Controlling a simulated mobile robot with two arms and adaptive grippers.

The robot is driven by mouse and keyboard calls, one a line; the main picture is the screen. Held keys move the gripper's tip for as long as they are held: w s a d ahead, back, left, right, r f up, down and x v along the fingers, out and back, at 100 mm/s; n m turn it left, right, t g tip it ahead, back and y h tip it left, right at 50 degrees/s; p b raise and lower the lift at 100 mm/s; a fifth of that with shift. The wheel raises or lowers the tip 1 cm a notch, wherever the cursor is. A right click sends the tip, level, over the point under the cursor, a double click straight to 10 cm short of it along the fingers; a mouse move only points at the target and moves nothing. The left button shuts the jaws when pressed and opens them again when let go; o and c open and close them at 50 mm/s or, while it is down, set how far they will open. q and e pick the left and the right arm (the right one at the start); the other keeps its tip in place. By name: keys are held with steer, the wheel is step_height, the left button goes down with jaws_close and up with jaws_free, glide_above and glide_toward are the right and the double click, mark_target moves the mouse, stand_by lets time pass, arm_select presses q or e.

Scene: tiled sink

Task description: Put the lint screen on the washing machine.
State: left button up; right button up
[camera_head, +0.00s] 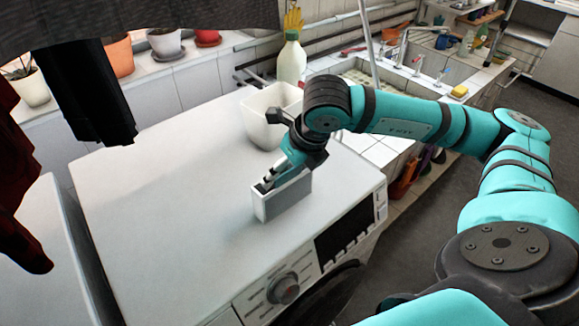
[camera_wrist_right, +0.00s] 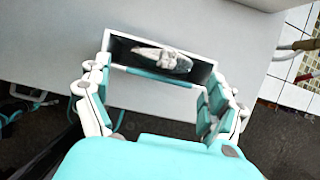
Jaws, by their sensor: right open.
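The lint screen (camera_head: 283,201) is a narrow white-grey box with an open top. It appears to stand upright on the white top of the washing machine (camera_head: 170,185), near its front edge. In the right wrist view, the lint screen (camera_wrist_right: 186,82) shows a dark inside with a clump of grey lint. My right gripper (camera_head: 272,181) is at the box's upper edge. In the wrist view its fingers (camera_wrist_right: 155,84) are open, one at each end of the box. Whether they touch it is hard to tell. My left gripper is out of view.
A white square pot or bin (camera_head: 262,118) stands behind the lint screen on the machine. A white bottle (camera_head: 291,62) stands behind it, and a tiled sink (camera_head: 385,80) is at the back right. Dark clothes (camera_head: 85,85) hang at the left. The machine's left top is clear.

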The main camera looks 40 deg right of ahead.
steer(key=shift+r, duration=0.1)
steer(key=b+v, duration=0.1)
steer(key=v, duration=1.1)
steer(key=shift+b, duration=0.35)
steer(key=shift+w, duration=0.1)
